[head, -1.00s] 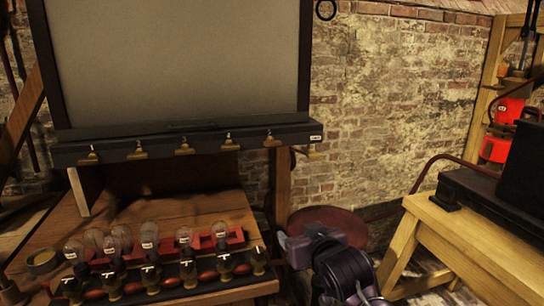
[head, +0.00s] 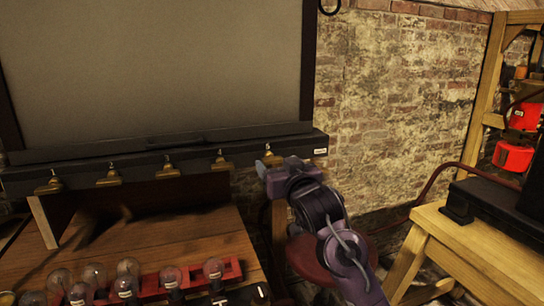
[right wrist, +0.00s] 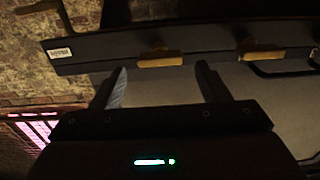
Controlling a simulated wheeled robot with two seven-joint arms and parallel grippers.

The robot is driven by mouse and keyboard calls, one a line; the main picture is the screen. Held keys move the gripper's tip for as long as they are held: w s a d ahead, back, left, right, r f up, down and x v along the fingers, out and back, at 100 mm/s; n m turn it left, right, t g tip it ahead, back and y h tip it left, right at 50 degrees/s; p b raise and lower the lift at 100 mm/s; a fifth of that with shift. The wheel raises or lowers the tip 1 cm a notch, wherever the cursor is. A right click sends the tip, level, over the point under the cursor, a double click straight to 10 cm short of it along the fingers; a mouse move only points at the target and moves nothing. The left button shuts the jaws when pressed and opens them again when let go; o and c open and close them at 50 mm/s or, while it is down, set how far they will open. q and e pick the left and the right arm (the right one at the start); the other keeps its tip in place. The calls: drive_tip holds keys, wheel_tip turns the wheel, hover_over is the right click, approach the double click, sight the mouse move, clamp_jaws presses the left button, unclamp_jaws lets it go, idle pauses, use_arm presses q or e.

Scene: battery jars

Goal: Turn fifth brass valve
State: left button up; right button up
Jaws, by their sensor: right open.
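Several brass valves hang in a row along the black rail under the grey panel. The fifth brass valve (head: 270,155) is at the rail's right end, partly hidden by my gripper. My right gripper (head: 268,164) is open and right at this valve in the head view. In the right wrist view, the fifth valve's brass handle (right wrist: 160,60) lies across the gap between the two fingers, slightly beyond the fingertips. No grip on it shows. The fourth valve (head: 220,164) hangs to its left and also shows in the right wrist view (right wrist: 262,55). My left gripper is not in view.
Below the rail is a wooden bench (head: 150,250) with glass bulbs (head: 128,268) in a red rack (head: 228,268). A brick wall (head: 390,110) stands behind. A yellow wooden table (head: 450,240) with a black box is at the right.

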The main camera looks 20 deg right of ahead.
sight(274, 161)
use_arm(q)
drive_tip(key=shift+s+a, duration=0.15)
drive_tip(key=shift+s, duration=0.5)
use_arm(e)
drive_tip(key=shift+w+a, duration=0.1)
drive_tip(key=shift+w, duration=2.15)
drive_tip(key=shift+c, duration=0.3)
drive_tip(key=c, duration=0.9)
drive_tip(key=shift+c, duration=0.2)
